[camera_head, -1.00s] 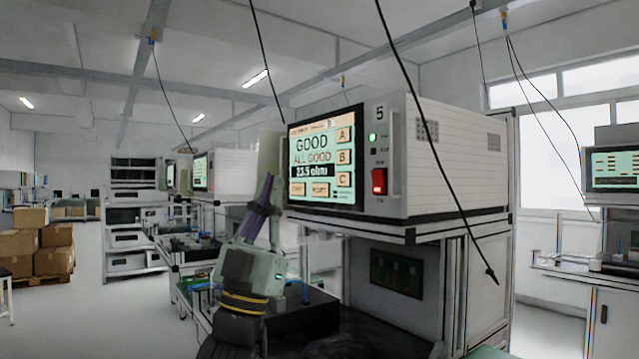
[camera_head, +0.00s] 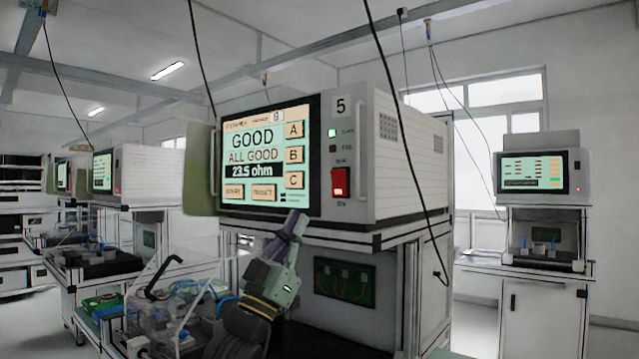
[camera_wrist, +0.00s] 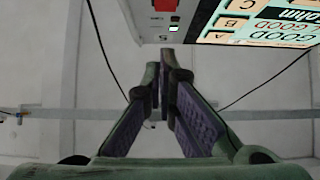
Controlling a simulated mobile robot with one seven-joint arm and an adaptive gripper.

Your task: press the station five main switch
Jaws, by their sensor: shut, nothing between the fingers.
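The station five tester (camera_head: 392,190) is a pale box marked "5" on a bench. Its lit screen (camera_head: 262,160) reads GOOD, ALL GOOD, 23.5 ohm. The red main switch (camera_head: 340,182) sits on the panel right of the screen, below a green lamp (camera_head: 332,133). In the wrist view the red switch (camera_wrist: 166,5) is at the top edge, partly cut off. My gripper (camera_head: 298,222) is shut and empty, below the screen's lower right edge, left of and lower than the switch. The wrist view shows its fingertips (camera_wrist: 167,55) together, apart from the switch.
A black cable (camera_head: 410,130) hangs in front of the tester's right side. A handle (camera_head: 364,165) stands out right of the switch. Below is a bench bay with a green board (camera_head: 344,282). Another station (camera_head: 541,175) stands at the right.

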